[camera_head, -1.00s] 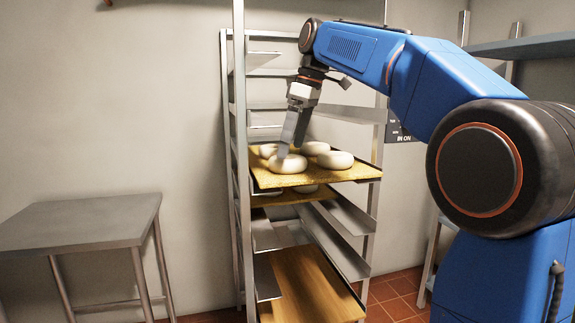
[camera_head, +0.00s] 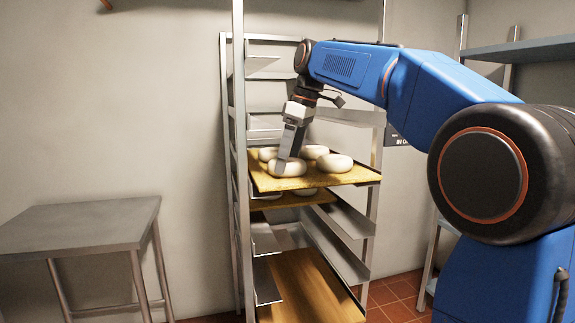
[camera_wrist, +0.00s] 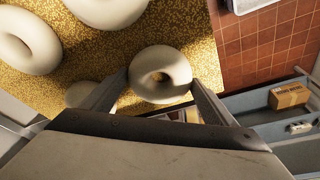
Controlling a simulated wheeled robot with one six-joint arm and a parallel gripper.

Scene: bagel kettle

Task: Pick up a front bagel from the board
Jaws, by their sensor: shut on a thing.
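A pale front bagel (camera_head: 288,168) sits at the front left of the yellow, grainy board (camera_head: 335,179) on the rack. My gripper (camera_head: 284,158) reaches down to it from above. In the wrist view, the two fingers of my gripper (camera_wrist: 161,80) press against opposite sides of this bagel (camera_wrist: 178,64). Whether the bagel touches the board or is slightly raised, I cannot tell. Another front bagel (camera_head: 335,162) lies to its right on the board. Further bagels lie behind, one (camera_head: 315,152) at the back right and one (camera_head: 267,153) at the back left, partly hidden.
The metal rack (camera_head: 240,150) has posts close to the board on both sides. A second board (camera_head: 285,201) with bagels lies just below, and a bare wooden board (camera_head: 310,285) lower down. A steel table (camera_head: 80,222) stands empty at the left.

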